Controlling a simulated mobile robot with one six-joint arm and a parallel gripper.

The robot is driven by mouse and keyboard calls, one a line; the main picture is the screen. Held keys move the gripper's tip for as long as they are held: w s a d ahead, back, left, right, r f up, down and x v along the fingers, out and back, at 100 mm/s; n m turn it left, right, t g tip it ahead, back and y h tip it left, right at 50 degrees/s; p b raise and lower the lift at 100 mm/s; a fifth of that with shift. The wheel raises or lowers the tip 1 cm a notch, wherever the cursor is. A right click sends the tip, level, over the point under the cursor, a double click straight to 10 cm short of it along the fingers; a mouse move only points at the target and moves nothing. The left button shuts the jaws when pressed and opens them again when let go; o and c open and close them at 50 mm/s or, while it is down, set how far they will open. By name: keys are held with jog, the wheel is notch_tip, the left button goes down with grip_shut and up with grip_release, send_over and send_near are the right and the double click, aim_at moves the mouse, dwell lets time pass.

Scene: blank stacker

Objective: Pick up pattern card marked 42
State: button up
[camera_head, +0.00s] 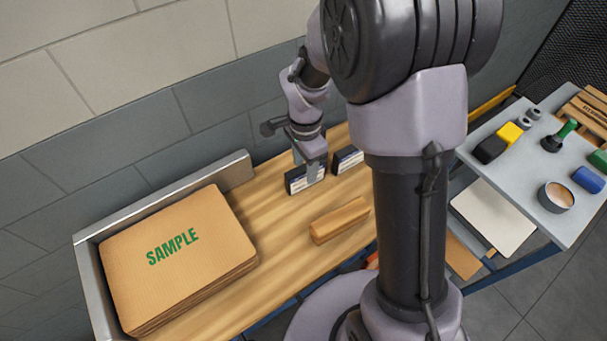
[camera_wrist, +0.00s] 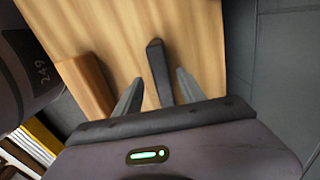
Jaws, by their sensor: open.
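In the head view, two dark slabs with pale labels stand on the wooden bench near the wall: a nearer one (camera_head: 296,184) and a farther one (camera_head: 347,160), partly hidden by my arm. Their label writing is too small to read, so I cannot tell which is marked 42. My gripper (camera_head: 311,177) is at the nearer slab, pointing down. In the wrist view my gripper (camera_wrist: 159,76) is open, and one thin dark slab (camera_wrist: 157,65) stands on edge between its fingers, with gaps visible on both sides.
A wooden block (camera_head: 340,221) lies on the bench (camera_head: 275,225) in front of the slabs. It also shows in the wrist view (camera_wrist: 84,84). A cardboard stack marked SAMPLE (camera_head: 180,255) sits at left against a metal rail (camera_head: 170,192). A grey side table (camera_head: 515,165) at right holds several items.

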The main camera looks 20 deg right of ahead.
aim_at(305, 178)
jog(key=f, duration=0.2)
jog(key=f+b, duration=0.1)
jog(key=f, duration=0.1)
jog(key=f+b, duration=0.1)
jog(key=f, duration=0.1)
jog(key=shift+w+d+f, duration=0.1)
jog(key=shift+w+f, duration=0.1)
jog(key=shift+w, duration=0.05)
jog(key=shift+r, duration=0.15)
jog(key=shift+c, duration=1.1)
grip_shut()
